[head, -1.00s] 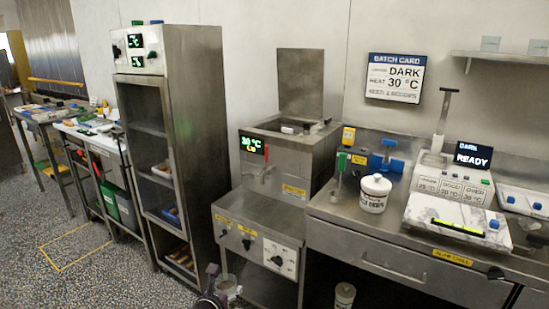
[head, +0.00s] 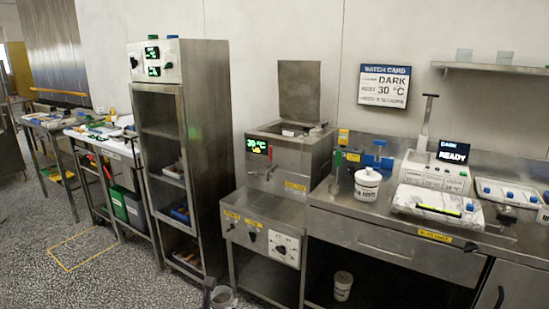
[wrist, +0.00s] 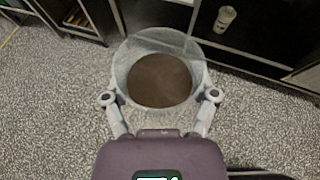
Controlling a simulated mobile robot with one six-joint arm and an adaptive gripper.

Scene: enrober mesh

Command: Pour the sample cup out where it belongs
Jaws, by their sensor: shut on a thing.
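My gripper (wrist: 159,97) is shut on a clear sample cup (wrist: 122,70), with one finger on each side. The cup is upright, seen from above, with a brown mass inside. In the head view the cup (head: 222,297) is at the bottom edge, partly cut off, above the floor in front of the steel unit. The steel tank (head: 290,152) has its lid raised and a green 30 °C display (head: 257,147). A lidded white tub (head: 367,185) stands on the bench. A white container (head: 343,285) is under the bench; it also shows in the wrist view (wrist: 224,20).
The batch card (head: 385,86) reads DARK, 30 °C. A bench device with a READY screen (head: 454,151) stands right of the tub. A tall open cabinet (head: 205,120) stands left of the tank. Green and dark bins (head: 117,202) are farther left. The speckled floor in front is clear.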

